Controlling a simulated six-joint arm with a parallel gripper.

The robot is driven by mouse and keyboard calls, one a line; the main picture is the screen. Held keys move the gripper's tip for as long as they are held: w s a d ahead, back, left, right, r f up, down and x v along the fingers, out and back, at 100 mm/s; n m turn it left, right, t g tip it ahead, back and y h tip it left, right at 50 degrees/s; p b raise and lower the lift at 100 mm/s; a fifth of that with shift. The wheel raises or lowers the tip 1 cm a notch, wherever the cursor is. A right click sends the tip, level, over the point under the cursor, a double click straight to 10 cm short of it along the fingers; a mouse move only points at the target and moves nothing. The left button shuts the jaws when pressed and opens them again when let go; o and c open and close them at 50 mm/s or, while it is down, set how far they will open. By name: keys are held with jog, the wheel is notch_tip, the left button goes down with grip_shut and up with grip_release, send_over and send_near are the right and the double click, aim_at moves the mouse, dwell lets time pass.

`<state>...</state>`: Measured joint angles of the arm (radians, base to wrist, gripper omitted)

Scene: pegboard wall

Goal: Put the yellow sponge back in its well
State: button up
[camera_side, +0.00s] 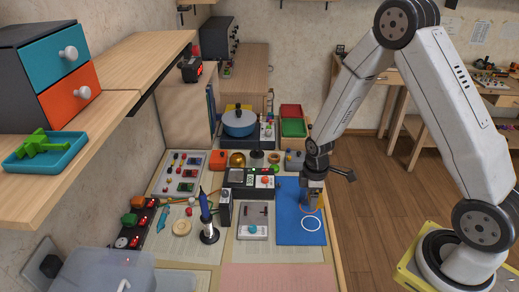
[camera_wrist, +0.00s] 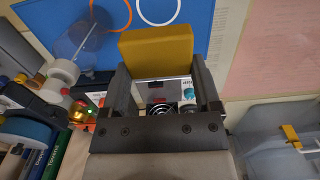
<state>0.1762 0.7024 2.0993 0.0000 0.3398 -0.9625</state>
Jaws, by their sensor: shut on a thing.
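The yellow sponge (camera_wrist: 158,47) is a flat block held between the two dark fingers of my gripper (camera_wrist: 157,65) in the wrist view. The fingers press on its sides, and it sticks out past their tips. In the side view my gripper (camera_side: 313,196) points down over the blue mat (camera_side: 290,232) on the right of the bench. The sponge is hard to make out there. I cannot pick out the well with certainty in either view. A soldering iron stand (camera_side: 208,234) with a blue-handled iron is left of my gripper.
The blue mat bears a white ring (camera_side: 312,224) and an orange ring (camera_wrist: 109,20). A white box with a teal knob (camera_side: 252,231) and a black-and-white device (camera_side: 250,182) stand close by. A blue pot (camera_side: 239,123) is farther back. The mat's front part is clear.

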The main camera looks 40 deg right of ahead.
jog(key=shift+w+m, duration=0.15)
jog(key=shift+m, duration=0.15)
jog(key=w+a+r+m, duration=0.2)
jog(key=w+r+m, duration=0.2)
jog(key=m, duration=1.3)
jog(key=w+a+r+m, duration=0.3)
jog(key=w+r+m, duration=0.2)
jog(key=m, duration=1.3)
jog(key=w, duration=0.3)
jog(key=shift+w+f, duration=0.1)
jog(key=shift+w, duration=0.05)
send_over(241, 177)
jog(key=shift+f, duration=4.55)
